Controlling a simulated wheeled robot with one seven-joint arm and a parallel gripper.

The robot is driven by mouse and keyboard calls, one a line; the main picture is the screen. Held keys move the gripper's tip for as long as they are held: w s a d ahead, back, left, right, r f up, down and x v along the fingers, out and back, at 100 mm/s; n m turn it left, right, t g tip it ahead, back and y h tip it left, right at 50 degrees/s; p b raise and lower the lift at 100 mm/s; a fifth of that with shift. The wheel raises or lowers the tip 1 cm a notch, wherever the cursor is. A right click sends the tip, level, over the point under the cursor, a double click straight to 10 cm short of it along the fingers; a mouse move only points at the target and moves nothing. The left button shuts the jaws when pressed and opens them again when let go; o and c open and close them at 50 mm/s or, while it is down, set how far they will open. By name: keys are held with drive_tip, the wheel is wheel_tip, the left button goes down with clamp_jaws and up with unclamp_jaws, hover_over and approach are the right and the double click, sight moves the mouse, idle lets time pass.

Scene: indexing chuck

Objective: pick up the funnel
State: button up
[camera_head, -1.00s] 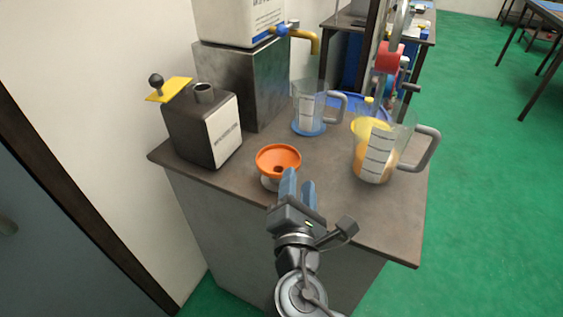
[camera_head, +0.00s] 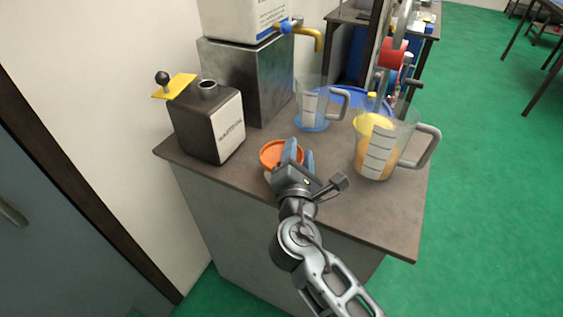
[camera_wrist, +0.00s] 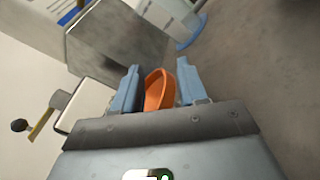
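The orange funnel (camera_head: 275,153) sits on the grey counter (camera_head: 330,205), left of its middle. In the wrist view the funnel (camera_wrist: 159,90) stands between my two blue fingers. My gripper (camera_head: 300,155) is above and partly in front of the funnel in the head view and hides its right side. In the wrist view my gripper (camera_wrist: 158,85) has its fingers apart, one on each side of the funnel. A gap seems to show on the left; contact on the right cannot be told. The lower part of the funnel is mostly hidden.
A dark waste can (camera_head: 205,120) with a black-knobbed yellow part stands left of the funnel. A jug with yellow contents (camera_head: 380,150) stands at the right. The front right counter is clear.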

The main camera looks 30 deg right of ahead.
clamp_jaws()
idle(0.3)
